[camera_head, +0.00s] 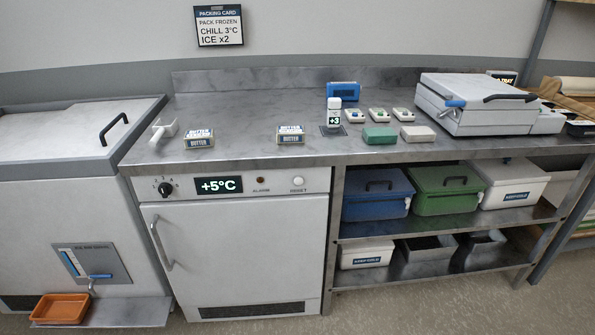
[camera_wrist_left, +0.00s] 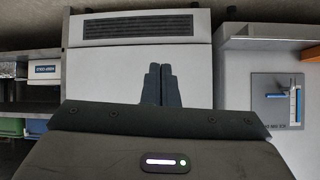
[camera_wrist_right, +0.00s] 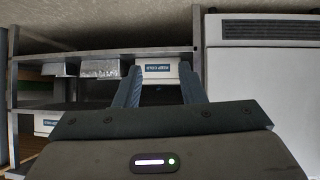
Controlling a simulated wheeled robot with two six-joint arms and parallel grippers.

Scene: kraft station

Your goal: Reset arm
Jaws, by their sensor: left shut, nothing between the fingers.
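My left gripper (camera_wrist_left: 161,86) shows in the left wrist view with its two dark fingers together, empty, in front of the white fridge door. My right gripper (camera_wrist_right: 159,72) shows in the right wrist view with its fingers spread apart and nothing between them. Beyond it is a white "keep cold" box (camera_wrist_right: 161,69) on the lower shelf, apart from the fingers. Neither arm shows in the head view.
Below are the fridge (camera_head: 235,255), with +5°C displayed, and shelves of bins. An orange tray (camera_head: 60,308) sits low left.

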